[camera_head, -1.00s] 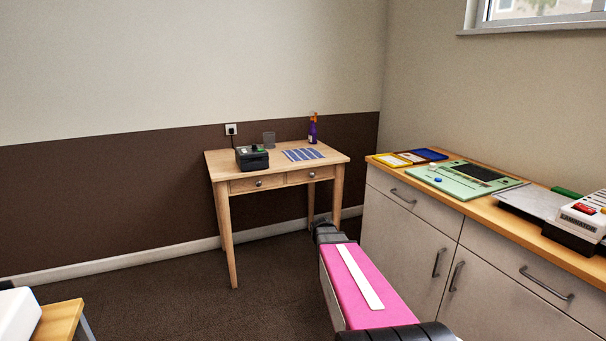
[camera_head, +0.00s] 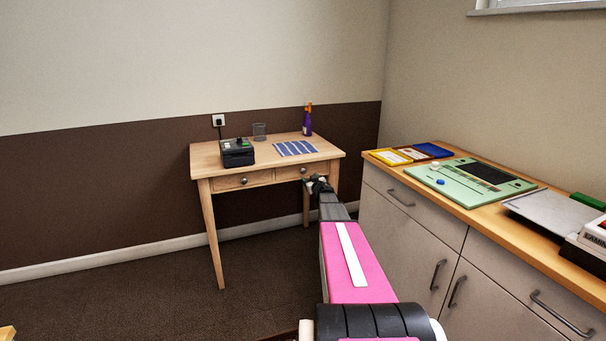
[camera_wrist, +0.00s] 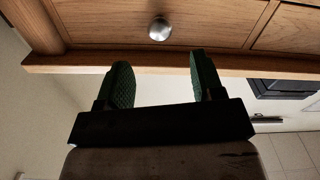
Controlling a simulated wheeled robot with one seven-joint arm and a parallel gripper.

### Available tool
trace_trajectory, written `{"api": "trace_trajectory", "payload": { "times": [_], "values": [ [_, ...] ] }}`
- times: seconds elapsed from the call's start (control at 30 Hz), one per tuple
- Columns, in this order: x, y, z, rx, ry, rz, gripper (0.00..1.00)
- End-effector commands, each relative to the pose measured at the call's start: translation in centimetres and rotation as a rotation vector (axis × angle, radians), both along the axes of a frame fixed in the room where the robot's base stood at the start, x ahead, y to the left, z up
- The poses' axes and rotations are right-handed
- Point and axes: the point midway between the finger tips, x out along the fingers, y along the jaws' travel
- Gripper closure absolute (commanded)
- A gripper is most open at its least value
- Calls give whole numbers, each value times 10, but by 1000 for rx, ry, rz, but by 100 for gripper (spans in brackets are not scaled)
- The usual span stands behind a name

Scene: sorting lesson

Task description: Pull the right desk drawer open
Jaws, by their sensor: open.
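The light wooden desk (camera_head: 215,160) stands against the brown wall with two drawers side by side. The right drawer front (camera_head: 286,174) looks shut, partly hidden by my arm's end. The left drawer (camera_head: 228,183) is shut too. My gripper (camera_head: 318,184) is at the right drawer's right part. In the wrist view my gripper (camera_wrist: 158,80) has two green fingers spread apart with nothing between them. A round metal knob (camera_wrist: 159,29) on a drawer front (camera_wrist: 100,22) lies just beyond the fingertips, between their lines and apart from them.
On the desk are a black box (camera_head: 237,153), a mesh cup (camera_head: 259,131), a blue striped sheet (camera_head: 295,148) and a purple bottle (camera_head: 307,122). A long cabinet (camera_head: 400,245) stands close to my arm's right.

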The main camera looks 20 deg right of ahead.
Motion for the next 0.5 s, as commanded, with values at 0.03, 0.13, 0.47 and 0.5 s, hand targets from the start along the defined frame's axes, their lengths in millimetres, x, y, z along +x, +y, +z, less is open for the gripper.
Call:
{"api": "trace_trajectory", "payload": {
  "times": [0.03,0.13,0.47,0.5],
  "values": [
    [10,-1,-1,0,0,0,39],
    [27,0,-1,0,-1,0,39],
    [81,2,0,0,0,-1,39],
    [85,2,0,0,0,-1,39]
  ]
}}
